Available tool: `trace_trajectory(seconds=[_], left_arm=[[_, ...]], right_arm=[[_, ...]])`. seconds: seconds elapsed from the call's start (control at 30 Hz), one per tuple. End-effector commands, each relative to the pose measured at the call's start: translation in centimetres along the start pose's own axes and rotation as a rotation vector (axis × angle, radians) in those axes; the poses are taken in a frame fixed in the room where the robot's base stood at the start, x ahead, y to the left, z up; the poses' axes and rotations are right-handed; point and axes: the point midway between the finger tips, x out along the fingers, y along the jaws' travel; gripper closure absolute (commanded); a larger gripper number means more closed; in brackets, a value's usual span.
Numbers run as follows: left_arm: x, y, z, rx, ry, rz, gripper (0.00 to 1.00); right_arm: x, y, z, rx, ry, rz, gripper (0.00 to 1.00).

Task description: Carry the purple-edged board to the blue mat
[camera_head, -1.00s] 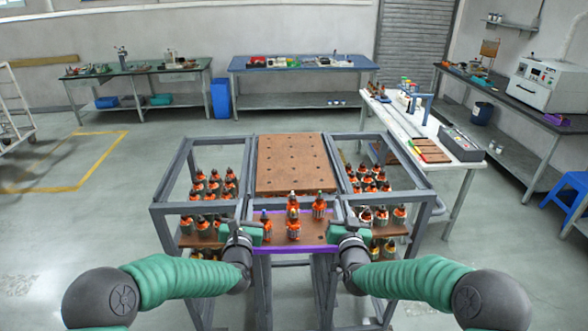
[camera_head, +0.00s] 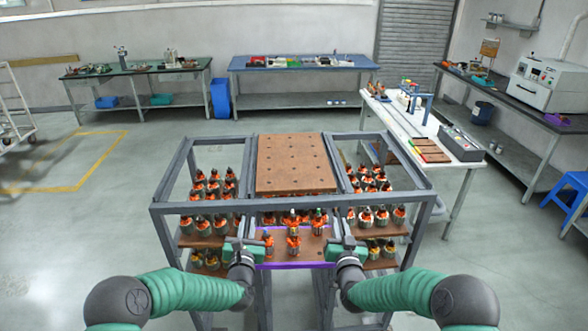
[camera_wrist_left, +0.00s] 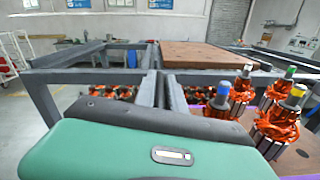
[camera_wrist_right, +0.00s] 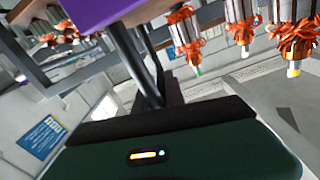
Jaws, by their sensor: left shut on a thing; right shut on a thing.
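The purple-edged board (camera_head: 310,254) is brown with a purple front strip and carries several upright orange-wound armatures (camera_head: 293,242). It is at the front middle bay of the grey rack. My left gripper (camera_head: 248,248) is shut on the board's left end, and my right gripper (camera_head: 342,248) is shut on its right end. The left wrist view shows armatures (camera_wrist_left: 278,120) on the board; the right wrist view shows the purple strip (camera_wrist_right: 95,12). Fingertips are mostly hidden. I cannot make out a separate blue mat; a blue-topped bench (camera_head: 300,63) stands at the back.
The grey rack (camera_head: 420,200) has side bays with shelves of armatures (camera_head: 205,225) and a bare perforated brown board (camera_head: 290,165) on top. A white table (camera_head: 460,152) stands close behind its right side. Open floor (camera_head: 80,230) lies to the left.

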Motion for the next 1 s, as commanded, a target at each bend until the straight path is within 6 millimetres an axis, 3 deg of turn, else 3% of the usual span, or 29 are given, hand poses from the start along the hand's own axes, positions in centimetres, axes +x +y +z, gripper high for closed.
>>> trace_trajectory(seconds=[0.33,1.0], left_arm=[[0.0,-0.1,-0.1,0.002,-0.003,-0.001,1.00],[0.0,-1.1,-5.1,0.001,-0.002,0.000,1.00]], right_arm=[[0.1,0.0,-0.2,0.001,0.009,-0.001,1.00],[0.1,0.9,4.8,0.002,0.009,-0.001,1.00]])
